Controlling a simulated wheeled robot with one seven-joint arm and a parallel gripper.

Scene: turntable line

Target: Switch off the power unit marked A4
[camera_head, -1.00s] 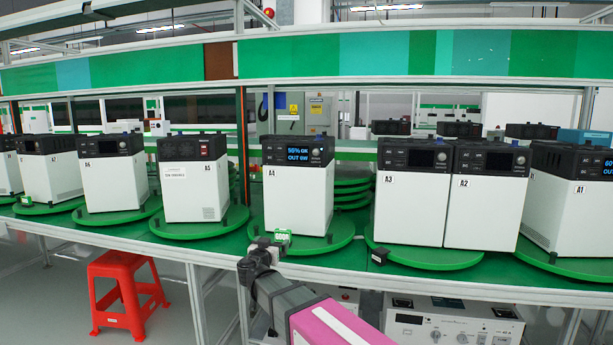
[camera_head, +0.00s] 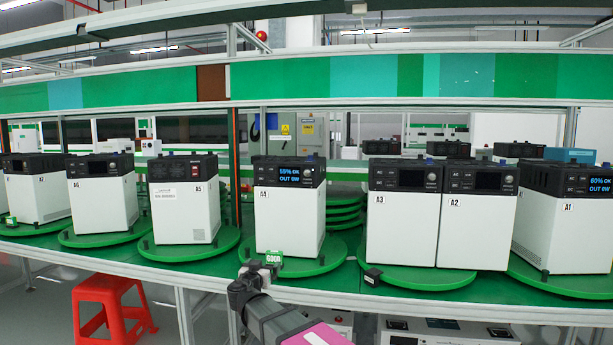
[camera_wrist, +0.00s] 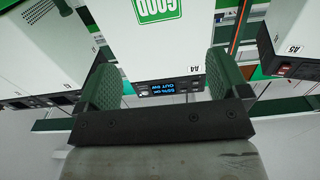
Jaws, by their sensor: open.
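The power unit marked A4 (camera_head: 290,218) is a white box with a black top panel, upright on a green turntable (camera_head: 325,262). Its display (camera_head: 300,176) is lit blue and reads 55% OK, OUT 0W. A small green GOOD card (camera_head: 272,258) stands before its lower front. My gripper (camera_head: 258,267) is low in front of A4, beside the card in the picture. In the wrist view my gripper (camera_wrist: 161,78) is open and empty, and the picture is upside down. The lit A4 display (camera_wrist: 166,88) appears between the fingers, and the GOOD card (camera_wrist: 155,8) is at the top.
Unit A5 (camera_head: 183,212) stands to the left on its own turntable, and A3 (camera_head: 402,220) and A2 (camera_head: 475,230) share one to the right. A1 (camera_head: 560,228) is further right, its display lit. A red stool (camera_head: 108,300) stands below the bench.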

